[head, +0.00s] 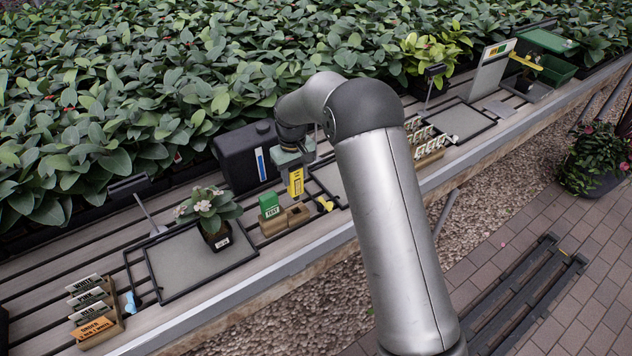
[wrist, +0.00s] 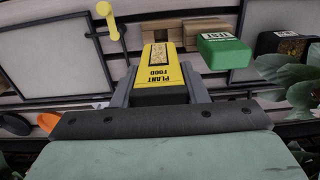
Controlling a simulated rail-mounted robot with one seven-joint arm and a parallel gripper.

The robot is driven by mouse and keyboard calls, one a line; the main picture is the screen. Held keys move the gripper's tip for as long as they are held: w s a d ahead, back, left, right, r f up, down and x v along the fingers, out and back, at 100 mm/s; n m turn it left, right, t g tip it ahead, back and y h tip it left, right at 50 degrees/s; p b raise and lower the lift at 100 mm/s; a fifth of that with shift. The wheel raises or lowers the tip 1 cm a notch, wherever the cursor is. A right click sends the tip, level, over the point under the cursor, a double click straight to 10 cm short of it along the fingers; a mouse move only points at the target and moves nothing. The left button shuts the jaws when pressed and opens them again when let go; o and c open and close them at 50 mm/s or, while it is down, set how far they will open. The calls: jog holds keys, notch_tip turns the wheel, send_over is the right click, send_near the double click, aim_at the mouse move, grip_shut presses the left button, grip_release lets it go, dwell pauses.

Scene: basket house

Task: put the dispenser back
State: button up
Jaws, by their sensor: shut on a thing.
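The yellow dispenser, marked PLANT FOOD, (head: 296,182) is between the fingers of my gripper (head: 293,172). In the wrist view the dispenser (wrist: 160,70) sits between the two grey fingers (wrist: 163,84), its yellow label face toward the camera. My gripper is shut on it. In the head view it appears upright, close above or behind a wooden block (head: 297,213). The wrist view shows that block (wrist: 203,29) just beyond the dispenser's far end. I cannot tell whether they touch. A green box marked TEST (head: 269,205) stands at the block's left part; it also shows in the wrist view (wrist: 223,50).
A black tank (head: 235,160) stands close behind my gripper. A small yellow tool (head: 325,204) lies right of the block. A potted flower (head: 215,236) stands on a framed grey mat (head: 180,272) to the left. Another framed panel (head: 330,178) lies right. Plants line the back.

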aim_at(295, 193)
jog(key=shift+a+f+b, duration=0.2)
jog(key=shift+f+b, duration=0.2)
jog(key=shift+f, duration=0.4)
jog(key=shift+f+b, duration=0.3)
jog(key=shift+f, duration=0.55)
jog(key=shift+f, duration=0.15)
jog(key=shift+f+b, duration=0.9)
jog(key=shift+f, duration=0.25)
jog(key=shift+f+b, duration=0.85)
jog(key=shift+f, duration=0.35)
jog(key=o, duration=0.9)
